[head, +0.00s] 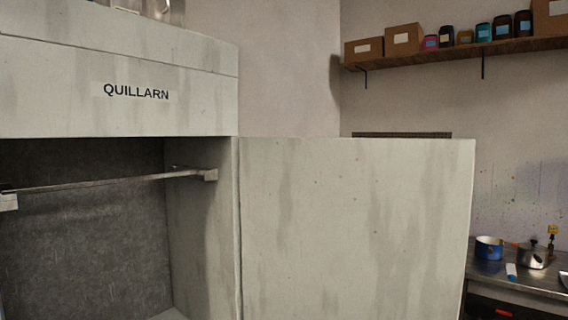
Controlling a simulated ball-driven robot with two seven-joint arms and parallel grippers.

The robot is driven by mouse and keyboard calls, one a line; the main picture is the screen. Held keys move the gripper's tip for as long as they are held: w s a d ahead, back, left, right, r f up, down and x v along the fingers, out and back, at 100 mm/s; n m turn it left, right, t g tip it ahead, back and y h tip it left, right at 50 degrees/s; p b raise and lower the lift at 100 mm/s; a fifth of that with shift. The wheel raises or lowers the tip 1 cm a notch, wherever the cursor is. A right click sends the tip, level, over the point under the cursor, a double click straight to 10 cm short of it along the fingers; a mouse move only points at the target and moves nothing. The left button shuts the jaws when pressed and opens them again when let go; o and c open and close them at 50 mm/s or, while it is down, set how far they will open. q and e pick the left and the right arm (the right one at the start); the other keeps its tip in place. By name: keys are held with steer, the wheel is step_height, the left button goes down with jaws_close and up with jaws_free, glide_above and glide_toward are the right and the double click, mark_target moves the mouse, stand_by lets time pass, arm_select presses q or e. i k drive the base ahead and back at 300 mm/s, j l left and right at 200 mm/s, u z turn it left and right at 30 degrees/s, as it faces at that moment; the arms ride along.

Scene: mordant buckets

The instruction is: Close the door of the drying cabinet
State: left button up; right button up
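The drying cabinet (60,75) fills the left of the head view. It is pale grey and streaked, with QUILLARN lettered on its upper panel. Its door (355,230) stands wide open, reaching to the right from the cabinet's right side. The cabinet's dark interior (90,245) shows, with a metal hanging rail (100,184) across it and nothing hanging on the visible part. The lower parts of the cabinet and door are cut off by the frame. Neither of my grippers is in view.
Right of the door stands a metal counter (520,281) with a blue pot (489,248) and a steel pot (533,257). A wooden wall shelf (455,52) above holds cardboard boxes (403,39) and several jars. The floor is out of view.

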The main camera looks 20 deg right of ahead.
mark_target(332, 228)
steer(key=l+u, duration=0.15)
steer(key=u, duration=0.2)
steer(key=l+u, duration=0.15)
steer(key=u, duration=0.2)
steer(key=l+u, duration=0.25)
steer(key=l, duration=0.35)
steer(key=l+u, duration=0.25)
steer(key=l, duration=0.35)
steer(key=k+l+u, duration=0.2)
steer(key=l, duration=0.35)
steer(key=k+l, duration=0.1)
steer(key=l, duration=0.35)
steer(key=k+l, duration=0.1)
steer(key=l, duration=0.3)
steer(key=k+l, duration=0.1)
steer(key=l, duration=0.35)
steer(key=k+l+u, duration=0.1)
steer(key=l, duration=0.3)
steer(key=k+l, duration=0.1)
steer(key=l, duration=0.35)
